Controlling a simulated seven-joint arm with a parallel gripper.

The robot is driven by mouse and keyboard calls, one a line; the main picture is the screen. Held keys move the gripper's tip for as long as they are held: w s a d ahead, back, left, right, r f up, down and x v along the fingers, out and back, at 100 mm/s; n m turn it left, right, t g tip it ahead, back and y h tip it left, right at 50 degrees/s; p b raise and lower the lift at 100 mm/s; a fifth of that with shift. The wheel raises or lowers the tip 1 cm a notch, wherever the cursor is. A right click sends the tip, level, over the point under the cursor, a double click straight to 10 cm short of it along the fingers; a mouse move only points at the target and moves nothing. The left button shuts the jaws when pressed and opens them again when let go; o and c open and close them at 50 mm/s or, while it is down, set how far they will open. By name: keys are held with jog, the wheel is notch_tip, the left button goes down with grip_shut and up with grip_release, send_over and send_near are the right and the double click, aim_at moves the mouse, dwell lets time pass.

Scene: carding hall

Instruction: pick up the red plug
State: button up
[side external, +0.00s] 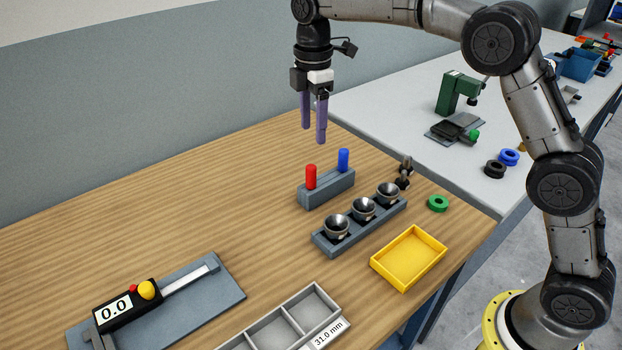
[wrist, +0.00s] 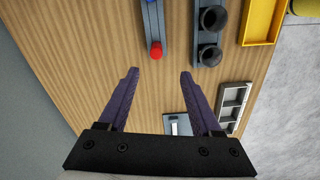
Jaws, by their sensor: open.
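The red plug (side external: 311,176) stands upright in the left end of a grey block (side external: 330,194), with a blue plug (side external: 343,159) in the other end. In the wrist view the red plug (wrist: 156,50) shows at the block's near end, just beyond the fingertips, and the blue plug is at the top edge. My gripper (side external: 313,134) has two purple fingers, spread apart and pointing down. It is empty and hangs in the air above the block. In the wrist view my gripper (wrist: 158,72) shows a clear gap between its fingers.
A grey holder (side external: 326,246) with several dark metal cups stands in front of the block. A yellow tray (side external: 409,258), a green ring (side external: 437,203), a compartment tray (side external: 290,322) and a caliper on a plate (side external: 216,291) lie around. The wooden table's left part is clear.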

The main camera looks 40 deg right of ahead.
aim_at(311, 166)
notch_tip(311, 166, down, 8)
jog(key=shift+r, duration=0.1)
jog(key=shift+w+f, duration=0.2)
jog(key=shift+f, duration=1.2)
jog(key=shift+w+f, duration=0.15)
jog(key=shift+f, duration=1.2)
grip_shut()
